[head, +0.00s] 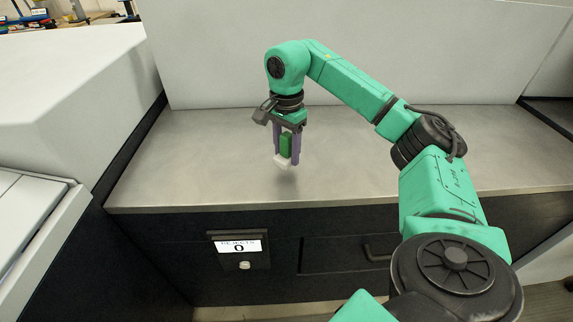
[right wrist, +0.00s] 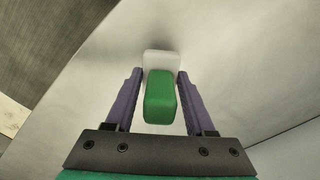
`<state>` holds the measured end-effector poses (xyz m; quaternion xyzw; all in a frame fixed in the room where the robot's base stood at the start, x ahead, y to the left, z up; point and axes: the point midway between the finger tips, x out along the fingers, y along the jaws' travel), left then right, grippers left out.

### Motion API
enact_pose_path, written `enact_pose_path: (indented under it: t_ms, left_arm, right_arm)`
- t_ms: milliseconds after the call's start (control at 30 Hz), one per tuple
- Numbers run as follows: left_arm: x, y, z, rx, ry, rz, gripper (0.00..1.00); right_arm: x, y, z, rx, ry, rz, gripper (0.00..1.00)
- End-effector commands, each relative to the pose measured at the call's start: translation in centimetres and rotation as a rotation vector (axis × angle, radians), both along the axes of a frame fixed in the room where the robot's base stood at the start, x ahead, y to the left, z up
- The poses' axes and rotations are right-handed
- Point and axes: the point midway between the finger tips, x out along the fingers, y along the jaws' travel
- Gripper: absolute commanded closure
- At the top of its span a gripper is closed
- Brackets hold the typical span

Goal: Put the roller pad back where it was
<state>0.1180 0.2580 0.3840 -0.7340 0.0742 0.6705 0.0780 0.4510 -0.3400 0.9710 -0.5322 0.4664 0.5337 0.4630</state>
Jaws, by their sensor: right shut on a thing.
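The roller pad (head: 286,146) has a green upper part and a white lower part. My right gripper (head: 288,152) is shut on its green part, with a purple finger on each side. In the head view the pad hangs upright with its white end down, over the metal worktop (head: 225,150). I cannot tell whether the white end touches the worktop. In the right wrist view the green part of the pad (right wrist: 160,98) lies between the fingers, and the white end shows beyond it. My left gripper is not in view.
The worktop around the pad is bare. A tall pale panel (head: 220,50) rises behind it, and a white machine housing (head: 70,95) stands at the left. A counter display reading 0 (head: 238,246) and a dark handle (head: 378,252) are on the dark front below the worktop edge.

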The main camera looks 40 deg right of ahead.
Motion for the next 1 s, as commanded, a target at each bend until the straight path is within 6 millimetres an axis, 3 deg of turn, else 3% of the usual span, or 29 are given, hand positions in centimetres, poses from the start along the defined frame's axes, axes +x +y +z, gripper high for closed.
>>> enact_pose_path:
  t_ms: [67,167,367,400,467,800,867,1000]
  left_arm:
    - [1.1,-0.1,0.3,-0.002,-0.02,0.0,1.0]
    - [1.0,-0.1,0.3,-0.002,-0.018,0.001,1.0]
    - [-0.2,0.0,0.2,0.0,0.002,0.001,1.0]
    - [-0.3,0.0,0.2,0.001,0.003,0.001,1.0]
    - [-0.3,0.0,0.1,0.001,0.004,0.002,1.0]
    - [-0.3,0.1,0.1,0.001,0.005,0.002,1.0]
    - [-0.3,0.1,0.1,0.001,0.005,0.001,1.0]
    - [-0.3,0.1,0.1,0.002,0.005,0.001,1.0]
  right_arm:
    - [-0.2,-0.1,-1.6,-0.001,0.007,-0.001,0.9]
    - [-0.1,0.0,-3.3,-0.001,0.004,-0.001,0.9]
    - [-0.1,0.0,-3.7,0.0,0.0,0.0,0.9]
    - [-0.1,0.0,-3.7,0.0,0.001,0.0,0.38]
    - [-0.1,0.0,-3.7,0.0,0.001,0.0,0.16]
    - [0.0,0.0,-3.4,0.0,0.0,0.0,0.16]
    - [0.0,0.0,-2.8,0.0,-0.001,0.0,0.16]
    - [0.1,0.1,0.2,0.002,-0.006,0.0,0.16]
